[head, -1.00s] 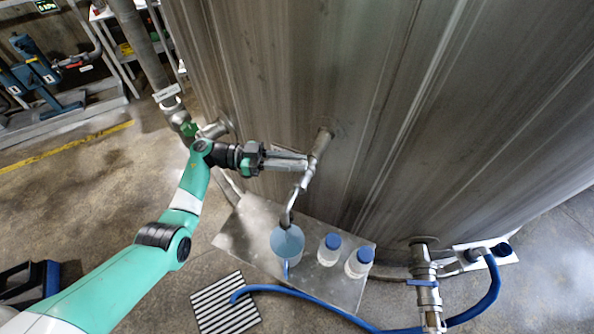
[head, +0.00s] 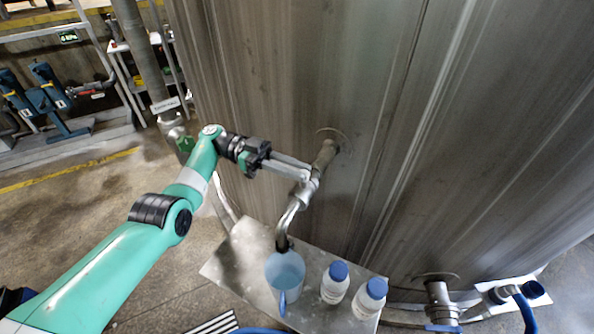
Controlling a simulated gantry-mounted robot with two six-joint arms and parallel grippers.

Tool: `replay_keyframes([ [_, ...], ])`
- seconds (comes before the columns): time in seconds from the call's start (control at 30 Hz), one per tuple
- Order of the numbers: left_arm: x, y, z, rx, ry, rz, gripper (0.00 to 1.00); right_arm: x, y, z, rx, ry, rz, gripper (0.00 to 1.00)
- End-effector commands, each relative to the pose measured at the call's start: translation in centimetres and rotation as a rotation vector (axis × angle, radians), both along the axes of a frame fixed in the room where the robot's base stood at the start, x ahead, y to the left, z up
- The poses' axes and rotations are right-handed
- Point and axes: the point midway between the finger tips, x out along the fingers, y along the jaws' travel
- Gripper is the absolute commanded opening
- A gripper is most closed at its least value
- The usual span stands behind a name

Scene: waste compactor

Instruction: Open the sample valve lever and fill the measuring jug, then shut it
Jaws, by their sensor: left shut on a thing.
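The sample valve (head: 303,192) sticks out of the big steel tank wall, its bent spout (head: 288,222) pointing down. My left gripper (head: 301,172) is shut on the valve lever at the valve body; the fingers hide most of the lever, so its angle is hard to tell. The translucent blue measuring jug (head: 285,270) stands upright on the metal shelf (head: 238,262), its mouth right under the spout end. I cannot make out a stream or the level in the jug. My right gripper is not in view.
Another pipe fitting (head: 440,302) and a blue hose (head: 526,316) are at lower right. The shelf's left part is bare.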

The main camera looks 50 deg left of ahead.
Motion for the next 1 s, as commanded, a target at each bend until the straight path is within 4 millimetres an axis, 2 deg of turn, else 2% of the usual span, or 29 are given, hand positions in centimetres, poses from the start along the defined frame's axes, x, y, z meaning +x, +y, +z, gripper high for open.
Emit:
replay_keyframes([
  [0.03,0.0,-0.1,-0.2,0.0,0.004,-0.003,0.0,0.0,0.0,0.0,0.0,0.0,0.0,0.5],
  [0.07,0.0,-0.1,-0.2,0.0,0.004,-0.003,0.24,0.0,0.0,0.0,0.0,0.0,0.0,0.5],
  [0.2,0.0,-0.1,-0.2,0.001,0.004,-0.002,0.49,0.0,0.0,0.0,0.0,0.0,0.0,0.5],
  [0.23,0.0,-0.1,-0.1,0.001,0.004,-0.002,0.53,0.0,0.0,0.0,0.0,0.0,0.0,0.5],
  [0.57,0.0,0.0,0.4,0.001,0.001,-0.001,0.53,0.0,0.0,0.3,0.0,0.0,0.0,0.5],
  [0.67,0.0,0.0,1.7,0.001,-0.001,-0.001,0.53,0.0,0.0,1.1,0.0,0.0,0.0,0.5],
  [0.77,0.0,-0.1,3.9,0.004,-0.001,-0.001,0.53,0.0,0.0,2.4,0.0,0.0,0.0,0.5],
  [1.0,-1.9,-1.4,6.3,0.003,-0.001,-0.001,0.53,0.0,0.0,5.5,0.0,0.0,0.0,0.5],
])
